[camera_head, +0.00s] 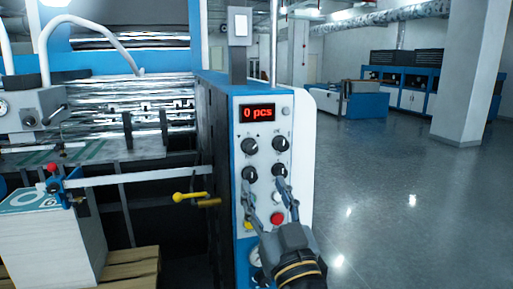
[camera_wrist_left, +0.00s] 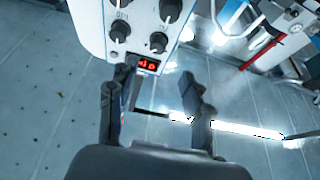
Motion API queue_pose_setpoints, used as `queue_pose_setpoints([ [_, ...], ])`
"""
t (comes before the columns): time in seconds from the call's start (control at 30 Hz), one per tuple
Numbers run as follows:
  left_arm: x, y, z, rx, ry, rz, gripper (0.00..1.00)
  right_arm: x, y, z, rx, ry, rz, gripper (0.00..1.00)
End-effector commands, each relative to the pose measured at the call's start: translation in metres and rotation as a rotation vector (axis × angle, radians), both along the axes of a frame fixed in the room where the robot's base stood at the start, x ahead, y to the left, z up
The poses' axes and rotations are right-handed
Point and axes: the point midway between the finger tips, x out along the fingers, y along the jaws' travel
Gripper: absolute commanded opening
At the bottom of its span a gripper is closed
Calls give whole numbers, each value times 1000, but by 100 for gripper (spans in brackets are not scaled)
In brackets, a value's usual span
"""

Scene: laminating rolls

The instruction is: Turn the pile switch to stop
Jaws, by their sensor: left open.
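The control panel (camera_head: 265,128) is a blue-edged white face on the machine's end. It carries several black rotary knobs: upper left (camera_head: 250,145), upper right (camera_head: 280,144), lower left (camera_head: 250,174) and lower right (camera_head: 280,170). Their labels are too small to read, so I cannot tell which is the pile switch. My left gripper (camera_head: 264,188) is open, with its fingers spread in front of the lower knobs. Contact cannot be told. In the left wrist view the open fingers (camera_wrist_left: 158,80) show below knobs (camera_wrist_left: 157,42) and a red display (camera_wrist_left: 148,65). My right gripper is not in view.
A red display (camera_head: 258,113) reads "0 pcs". A red button (camera_head: 277,218) sits low on the panel, partly beside my gripper. A yellow-handled lever (camera_head: 190,197) projects left of the panel. A paper stack (camera_head: 55,245) stands at left. The floor at right is clear.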

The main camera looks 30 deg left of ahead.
Motion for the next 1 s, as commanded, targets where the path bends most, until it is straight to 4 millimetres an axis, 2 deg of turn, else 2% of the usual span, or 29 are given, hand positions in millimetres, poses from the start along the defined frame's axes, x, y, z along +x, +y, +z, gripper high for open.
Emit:
queue_pose_setpoints([
  [0.03,7,9,12,5,-1,4,50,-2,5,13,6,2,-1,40],
  [0.1,17,20,18,6,1,4,50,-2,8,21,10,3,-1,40],
  [0.4,49,57,35,5,3,1,50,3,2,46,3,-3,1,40],
  [0.6,57,67,38,2,2,0,50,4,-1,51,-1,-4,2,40],
  [0.87,58,68,37,1,1,-1,50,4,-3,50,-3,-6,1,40],
  [0.9,58,68,37,1,1,-1,48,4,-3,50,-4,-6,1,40],
  [1.0,58,68,37,1,1,-1,27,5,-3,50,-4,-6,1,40],
])
